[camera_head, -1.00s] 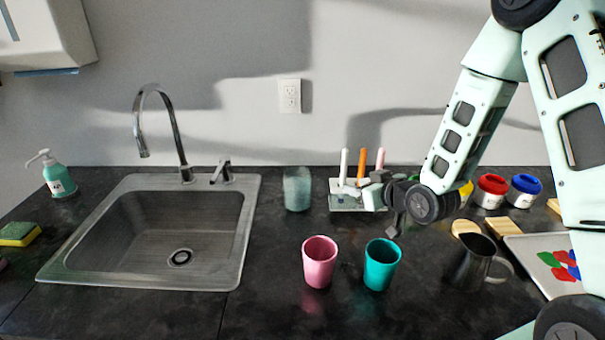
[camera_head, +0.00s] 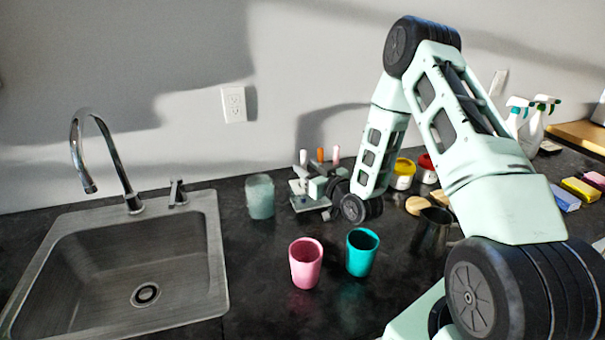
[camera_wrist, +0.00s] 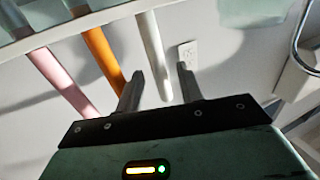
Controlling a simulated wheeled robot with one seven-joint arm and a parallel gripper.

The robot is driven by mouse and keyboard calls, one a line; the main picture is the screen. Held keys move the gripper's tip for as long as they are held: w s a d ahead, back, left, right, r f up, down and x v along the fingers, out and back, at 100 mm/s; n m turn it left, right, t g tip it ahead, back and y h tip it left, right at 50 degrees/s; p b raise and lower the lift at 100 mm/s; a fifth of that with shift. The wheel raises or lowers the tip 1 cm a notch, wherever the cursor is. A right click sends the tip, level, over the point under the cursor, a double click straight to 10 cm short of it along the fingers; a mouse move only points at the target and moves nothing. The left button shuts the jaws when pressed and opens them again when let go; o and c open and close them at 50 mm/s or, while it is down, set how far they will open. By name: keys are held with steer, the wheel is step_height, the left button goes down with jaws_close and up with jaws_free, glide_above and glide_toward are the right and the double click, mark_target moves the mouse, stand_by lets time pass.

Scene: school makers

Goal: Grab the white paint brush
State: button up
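The white paint brush (camera_head: 303,157) stands upright in a small pale rack (camera_head: 308,206), left of an orange one (camera_head: 320,154) and a pink one (camera_head: 336,153). In the wrist view the white brush (camera_wrist: 152,45) runs down from the rack's edge (camera_wrist: 60,31), and its free end shows between my two fingertips. My gripper (camera_wrist: 158,80) is open with a gap on both sides of the brush; I cannot tell the depth between them. In the head view my gripper (camera_head: 308,186) is low at the rack and partly hides it.
A frosted cup (camera_head: 260,197) stands left of the rack. Pink (camera_head: 305,264) and teal (camera_head: 361,252) cups stand in front. The sink (camera_head: 120,270) lies left.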

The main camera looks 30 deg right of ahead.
steer(key=shift+w, duration=1.15)
jaws_close()
